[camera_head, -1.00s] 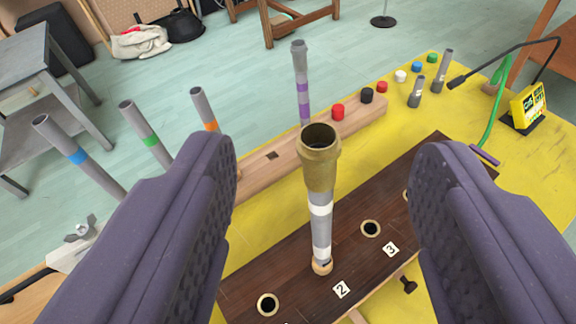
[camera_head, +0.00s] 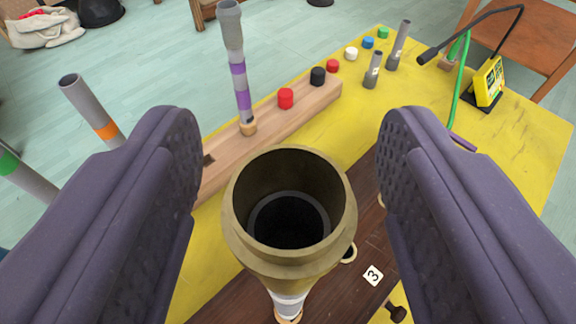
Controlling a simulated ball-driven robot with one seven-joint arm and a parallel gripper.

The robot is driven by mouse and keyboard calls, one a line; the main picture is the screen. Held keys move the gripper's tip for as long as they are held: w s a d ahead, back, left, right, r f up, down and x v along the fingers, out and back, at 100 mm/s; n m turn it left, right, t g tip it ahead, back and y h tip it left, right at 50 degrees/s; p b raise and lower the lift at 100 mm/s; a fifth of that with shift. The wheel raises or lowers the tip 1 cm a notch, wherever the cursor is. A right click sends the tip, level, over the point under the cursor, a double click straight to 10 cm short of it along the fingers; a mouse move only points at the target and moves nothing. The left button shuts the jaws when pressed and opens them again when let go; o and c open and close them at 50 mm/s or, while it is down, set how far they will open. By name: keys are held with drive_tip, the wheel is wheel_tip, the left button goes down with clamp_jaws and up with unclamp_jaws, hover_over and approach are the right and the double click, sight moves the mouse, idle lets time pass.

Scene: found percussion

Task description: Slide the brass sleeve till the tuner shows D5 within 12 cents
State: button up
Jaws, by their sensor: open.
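The brass sleeve (camera_head: 244,228) sits on top of a grey pipe with white bands (camera_head: 289,303), which stands upright in the dark wooden board (camera_head: 240,305). I look down into the sleeve's open mouth, with the pipe's dark bore inside it. My gripper (camera_head: 290,150) is open, its two purple padded fingers on either side of the sleeve with gaps between. The yellow tuner (camera_head: 489,82) stands at the far right on the yellow table. Its display is too small and angled to read.
A pipe with purple bands (camera_head: 238,75) stands in the light wooden rail (camera_head: 215,150). Pipes with orange (camera_head: 106,131) and green (camera_head: 8,162) bands stand at left. Several coloured caps (camera_head: 318,76) and short pipes (camera_head: 399,45) are behind. A microphone gooseneck (camera_head: 470,28) arches near a green cable (camera_head: 457,80).

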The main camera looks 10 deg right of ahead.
drive_tip(key=shift+w, duration=0.1)
drive_tip(key=shift+c, duration=0.2)
drive_tip(key=c, duration=1)
drive_tip(key=shift+f+b, duration=0.45)
drive_tip(key=shift+b, duration=0.15)
drive_tip(key=o, duration=1.1)
